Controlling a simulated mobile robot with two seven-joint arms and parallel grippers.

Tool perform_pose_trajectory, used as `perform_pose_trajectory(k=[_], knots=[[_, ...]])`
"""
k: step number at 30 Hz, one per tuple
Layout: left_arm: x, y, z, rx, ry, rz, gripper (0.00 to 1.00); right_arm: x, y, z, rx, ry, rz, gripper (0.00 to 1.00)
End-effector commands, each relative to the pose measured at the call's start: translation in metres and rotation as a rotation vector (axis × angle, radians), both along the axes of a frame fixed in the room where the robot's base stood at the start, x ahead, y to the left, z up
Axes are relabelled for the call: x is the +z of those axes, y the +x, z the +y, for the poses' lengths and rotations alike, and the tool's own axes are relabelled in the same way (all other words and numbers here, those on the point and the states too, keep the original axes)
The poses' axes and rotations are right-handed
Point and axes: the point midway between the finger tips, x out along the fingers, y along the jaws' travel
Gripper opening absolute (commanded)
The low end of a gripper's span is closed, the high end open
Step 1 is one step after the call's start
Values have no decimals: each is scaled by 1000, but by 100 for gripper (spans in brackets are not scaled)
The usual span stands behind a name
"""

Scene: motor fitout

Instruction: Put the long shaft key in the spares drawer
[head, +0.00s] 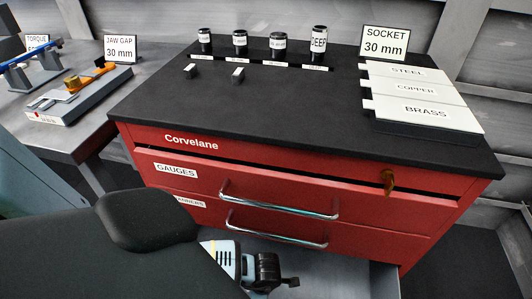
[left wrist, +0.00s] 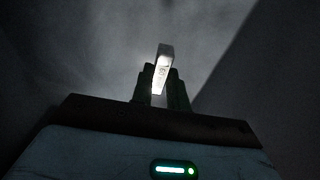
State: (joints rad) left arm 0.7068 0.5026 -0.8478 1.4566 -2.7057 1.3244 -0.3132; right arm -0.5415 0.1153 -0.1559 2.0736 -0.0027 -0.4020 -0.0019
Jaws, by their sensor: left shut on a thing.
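My left gripper (head: 283,281) is low in the open bottom drawer (head: 350,270), or just over it, at the front of the red cabinet. In the left wrist view the gripper (left wrist: 161,82) is shut on a narrow, pale metal bar, the shaft key (left wrist: 162,67), which stands up between the fingers. The key is hard to make out in the head view. The surroundings in the wrist view are dark grey and blurred. The open drawer's label is out of view. My right gripper is not in view.
The drawer labelled GAUGES (head: 264,188) and the one below (head: 205,213) look shut, with chrome handles (head: 280,208). A brass-coloured key (head: 388,181) sticks out at the right.

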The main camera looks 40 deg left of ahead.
Motion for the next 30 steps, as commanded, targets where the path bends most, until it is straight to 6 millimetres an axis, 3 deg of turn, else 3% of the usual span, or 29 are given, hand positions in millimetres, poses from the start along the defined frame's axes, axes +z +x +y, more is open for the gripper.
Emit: perform_pose_trajectory(k=[7,16,24,30], knots=[[-43,-1,-1,-1,0,5,0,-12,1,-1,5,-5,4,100],[-53,0,-1,-1,-1,2,0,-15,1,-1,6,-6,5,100],[-88,-1,-1,-1,-1,3,0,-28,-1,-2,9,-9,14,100],[-91,0,-1,-2,-1,1,0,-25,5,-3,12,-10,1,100]])
